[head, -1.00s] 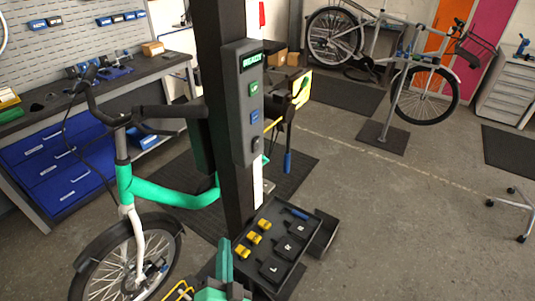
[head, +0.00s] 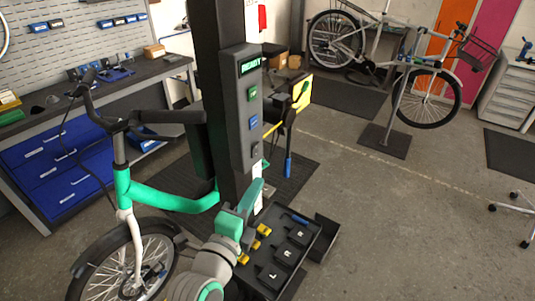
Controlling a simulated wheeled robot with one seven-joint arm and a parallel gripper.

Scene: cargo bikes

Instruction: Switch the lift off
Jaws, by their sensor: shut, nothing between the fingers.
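The lift's control box (head: 241,110) is a dark grey panel on the black lift column (head: 218,40). Its green display (head: 251,67) reads "READY". Below it sit a green button (head: 252,93), a blue button (head: 253,122) and a dark switch (head: 254,150) near the bottom. My gripper (head: 256,186), green with a grey wrist, is shut and empty. It is a little below the dark switch, in front of the column. I cannot tell how far its tips are from the box.
A black tray (head: 265,279) with yellow pieces and dark lettered blocks stands below my gripper, partly hidden by my arm. A green bike (head: 170,200) is left of the column. A workbench (head: 130,75) is behind it.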

